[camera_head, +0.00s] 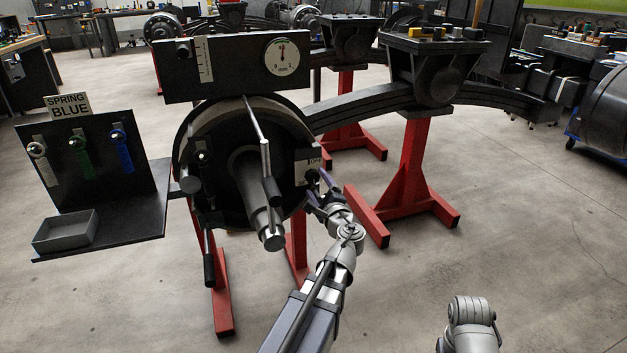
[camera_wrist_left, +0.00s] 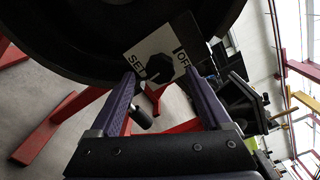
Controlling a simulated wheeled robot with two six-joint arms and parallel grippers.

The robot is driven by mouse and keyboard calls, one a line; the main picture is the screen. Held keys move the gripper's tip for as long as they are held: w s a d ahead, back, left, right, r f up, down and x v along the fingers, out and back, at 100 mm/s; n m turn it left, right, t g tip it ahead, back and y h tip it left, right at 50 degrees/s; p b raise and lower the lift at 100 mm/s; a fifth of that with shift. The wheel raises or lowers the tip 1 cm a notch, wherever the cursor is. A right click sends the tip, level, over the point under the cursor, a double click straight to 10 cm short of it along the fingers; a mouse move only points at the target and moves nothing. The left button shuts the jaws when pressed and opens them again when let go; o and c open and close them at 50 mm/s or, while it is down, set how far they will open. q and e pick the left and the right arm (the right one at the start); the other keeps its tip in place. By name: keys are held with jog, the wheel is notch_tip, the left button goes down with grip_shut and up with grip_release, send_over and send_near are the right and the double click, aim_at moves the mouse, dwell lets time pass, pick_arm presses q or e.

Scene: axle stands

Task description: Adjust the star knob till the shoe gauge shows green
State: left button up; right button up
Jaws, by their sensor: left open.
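A dark faceted knob (camera_head: 311,177) sits on a white plate at the right of the brake drum (camera_head: 217,165). In the left wrist view the knob (camera_wrist_left: 155,68) lies between lettering starting "SE" and "OF". I cannot tell whether it is the star knob. My left gripper (camera_head: 321,194) is open at this knob; in the left wrist view its purple fingers (camera_wrist_left: 160,76) flank it with gaps visible. A white dial gauge (camera_head: 282,53) on the black panel above has its needle pointing up; no green shows on it. My right gripper is out of view; only a grey arm part shows.
A handle rod (camera_head: 257,135) and a grey shaft (camera_head: 262,215) stick out from the drum. A board (camera_head: 90,160) at left, marked "SPRING BLUE", carries white, green and blue items above an open box (camera_head: 66,231).

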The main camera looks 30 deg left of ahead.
pick_arm(q)
jog(key=v, duration=0.3)
jog(key=shift+s+d, duration=0.15)
jog(key=shift+d, duration=0.05)
dwell(0.3)
jog(key=s+d+f+n+g+h, duration=0.3)
jog(key=d+f+n, duration=0.1)
jog(key=d+f, duration=0.3)
jog(key=s+d+f+n+g+h, duration=0.35)
jog(key=d+f, duration=0.25)
jog(key=f, duration=0.2)
jog(key=s+d+f+n+g+h, duration=0.1)
jog(key=s+d+f+g+h, duration=0.2)
jog(key=s+d, duration=0.45)
jog(key=s+d+f+n+g+h, duration=0.25)
jog(key=s+d, duration=0.25)
jog(key=d, duration=0.6)
notch_tip(320, 180, up, 32)
jog(key=m+p, duration=0.1)
jog(key=p, duration=3.2)
jog(key=shift+a+f, duration=0.2)
jog(key=shift+a, duration=0.1)
